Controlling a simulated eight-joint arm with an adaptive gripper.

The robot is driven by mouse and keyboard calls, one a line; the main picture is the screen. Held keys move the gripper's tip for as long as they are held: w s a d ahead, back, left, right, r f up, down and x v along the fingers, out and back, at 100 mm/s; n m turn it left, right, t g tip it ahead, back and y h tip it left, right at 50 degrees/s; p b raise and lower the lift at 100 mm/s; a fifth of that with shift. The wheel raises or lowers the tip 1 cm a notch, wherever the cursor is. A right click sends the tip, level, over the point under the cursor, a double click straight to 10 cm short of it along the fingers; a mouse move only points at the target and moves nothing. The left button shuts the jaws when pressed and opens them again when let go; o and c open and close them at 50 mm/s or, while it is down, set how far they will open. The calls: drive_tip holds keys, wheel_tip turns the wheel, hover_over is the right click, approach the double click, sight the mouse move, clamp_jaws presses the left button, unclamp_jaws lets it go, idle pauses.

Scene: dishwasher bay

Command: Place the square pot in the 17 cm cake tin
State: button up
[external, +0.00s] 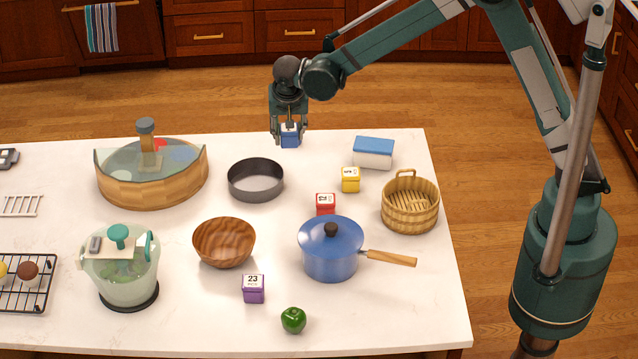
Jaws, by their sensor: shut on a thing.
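My gripper (289,137) points down near the counter's back edge, shut on a small blue square pot (290,135). The fingers cover the pot's sides. I cannot tell how high the pot is above the counter. The cake tin (256,193) is a dark grey, round, low-walled tin on the counter, nearer the camera than my gripper and a little to its left. The tin looks empty, and the pot is apart from it.
Small yellow (350,180), red (326,204) and purple (253,289) boxes stand around. A blue lidded saucepan (328,258), wooden bowl (224,244), wicker basket (409,206), blue-lidded container (373,154) and large wooden tub (150,185) are nearby. Counter between my gripper and the tin looks clear.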

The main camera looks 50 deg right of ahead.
drive_tip(key=w+a, duration=0.2)
drive_tip(key=a, duration=1)
drive_tip(key=shift+w+r, duration=0.15)
drive_tip(key=shift+w, duration=0.15)
approach(258, 181)
drive_tip(key=shift+w+d+f+p, duration=0.3)
drive_tip(key=shift+w+d+p, duration=0.05)
drive_tip(key=shift+w+d, duration=0.3)
drive_tip(key=shift+f, duration=1.85)
drive_tip(key=shift+f, duration=0.15)
drive_tip(key=o, duration=1)
drive_tip(key=shift+c, duration=0.2)
